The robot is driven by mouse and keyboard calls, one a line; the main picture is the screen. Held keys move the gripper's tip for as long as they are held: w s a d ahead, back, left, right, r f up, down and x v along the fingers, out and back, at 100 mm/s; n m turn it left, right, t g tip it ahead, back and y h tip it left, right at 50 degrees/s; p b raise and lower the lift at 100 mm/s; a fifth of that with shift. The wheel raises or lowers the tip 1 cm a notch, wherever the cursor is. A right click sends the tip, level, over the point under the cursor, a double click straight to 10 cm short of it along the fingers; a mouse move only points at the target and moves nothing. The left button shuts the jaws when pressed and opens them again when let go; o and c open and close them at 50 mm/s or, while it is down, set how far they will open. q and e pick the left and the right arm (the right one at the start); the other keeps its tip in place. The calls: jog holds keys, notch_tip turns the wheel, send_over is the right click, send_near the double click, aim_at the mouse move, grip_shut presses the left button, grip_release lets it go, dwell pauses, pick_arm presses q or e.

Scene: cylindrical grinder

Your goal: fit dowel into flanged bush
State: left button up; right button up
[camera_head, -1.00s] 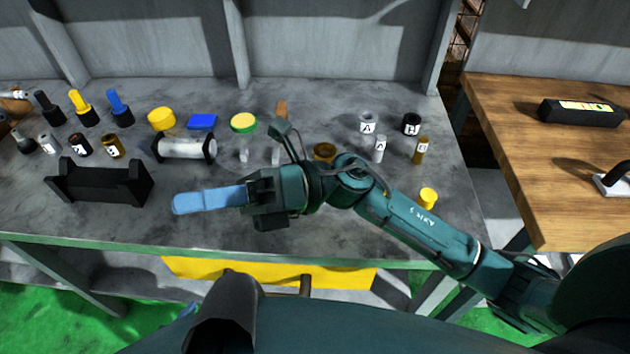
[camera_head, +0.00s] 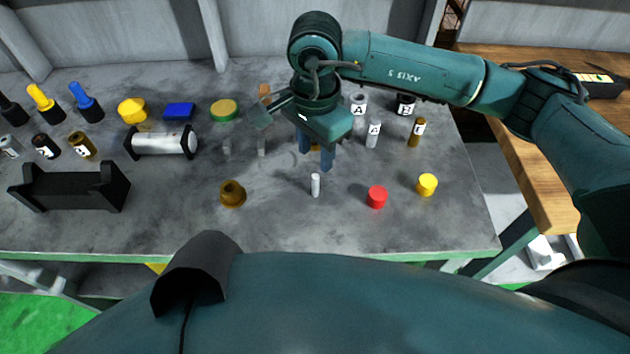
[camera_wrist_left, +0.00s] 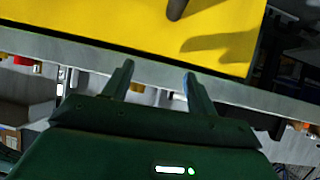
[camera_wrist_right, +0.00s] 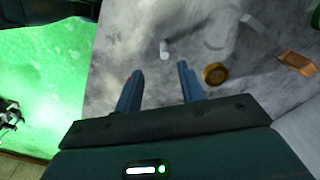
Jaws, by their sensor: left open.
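A small pale dowel (camera_head: 315,186) stands upright on the grey bench, right of centre; it also shows in the right wrist view (camera_wrist_right: 165,50). A brown flanged bush (camera_head: 232,194) sits on the bench to its left, flange down. My right gripper (camera_head: 318,165) points down just above and behind the dowel; its blue fingers are apart, with nothing between them (camera_wrist_right: 155,85). My left gripper (camera_wrist_left: 160,80) is open and empty below the bench edge; its fingers are not seen in the head view.
A red cap (camera_head: 377,197) and yellow cap (camera_head: 427,184) stand right. A black cradle (camera_head: 70,187) stands left. The bench front around the bush is clear.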

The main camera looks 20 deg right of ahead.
aim_at(315, 176)
jog(key=f, duration=0.2)
jog(key=f+p, duration=0.1)
jog(key=f, duration=0.4)
jog(key=shift+w+f, duration=0.25)
jog(key=shift+w, duration=0.15)
grip_shut()
